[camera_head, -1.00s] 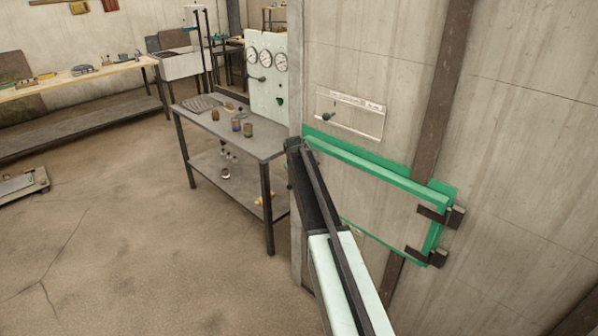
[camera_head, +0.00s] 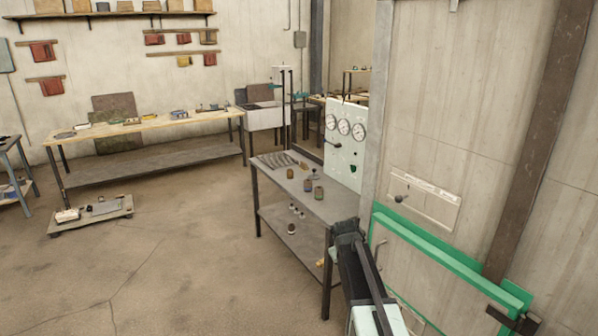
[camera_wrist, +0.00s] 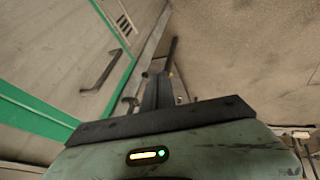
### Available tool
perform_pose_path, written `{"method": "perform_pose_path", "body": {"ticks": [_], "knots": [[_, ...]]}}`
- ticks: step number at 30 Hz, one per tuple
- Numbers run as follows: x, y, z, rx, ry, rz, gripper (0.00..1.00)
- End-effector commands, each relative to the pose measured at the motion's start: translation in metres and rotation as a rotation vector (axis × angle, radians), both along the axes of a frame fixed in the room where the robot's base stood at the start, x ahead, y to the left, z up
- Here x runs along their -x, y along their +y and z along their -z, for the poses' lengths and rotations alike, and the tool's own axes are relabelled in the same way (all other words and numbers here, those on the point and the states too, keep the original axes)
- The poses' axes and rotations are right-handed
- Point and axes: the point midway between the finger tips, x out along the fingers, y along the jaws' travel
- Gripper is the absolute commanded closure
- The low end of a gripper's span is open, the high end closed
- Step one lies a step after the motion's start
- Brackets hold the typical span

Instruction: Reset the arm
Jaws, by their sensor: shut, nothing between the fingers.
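My gripper (camera_wrist: 158,92) shows in the wrist view, its two dark fingers together and pointing away from the camera, with nothing held between them. My arm rises from the bottom of the head view, right of centre, in front of the steel table's right end. The fingers cannot be made out in the head view. In the wrist view a green-framed panel with a dark bar handle (camera_wrist: 100,72) lies to the left of the fingers. Bare floor (camera_wrist: 235,50) shows to their right.
The green frame (camera_head: 440,248) is on the wall to the right of my arm. The steel table (camera_head: 300,192) with small jars stands beside a gauge panel (camera_head: 345,150). A low cart (camera_head: 92,214) and a long workbench (camera_head: 140,127) are at left. The floor (camera_head: 170,270) between is open.

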Motion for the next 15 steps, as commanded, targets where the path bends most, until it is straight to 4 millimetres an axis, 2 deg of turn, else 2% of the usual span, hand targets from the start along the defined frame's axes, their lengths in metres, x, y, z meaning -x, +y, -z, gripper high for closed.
{"method": "perform_pose_path", "body": {"ticks": [1, 2, 3, 6, 9, 12, 15], "knots": [[0.048, 0.014, 0.006, -0.035, 0.041, 0.018, 1.0], [0.072, 0.021, 0.01, -0.057, 0.072, 0.033, 1.0], [0.103, 0.03, 0.014, -0.09, 0.116, 0.058, 1.0], [0.179, 0.048, 0.024, -0.164, 0.229, 0.131, 1.0], [0.235, 0.059, 0.03, -0.221, 0.33, 0.204, 1.0], [0.267, 0.065, 0.031, -0.255, 0.407, 0.265, 1.0], [0.277, 0.068, 0.032, -0.269, 0.455, 0.316, 1.0]]}}
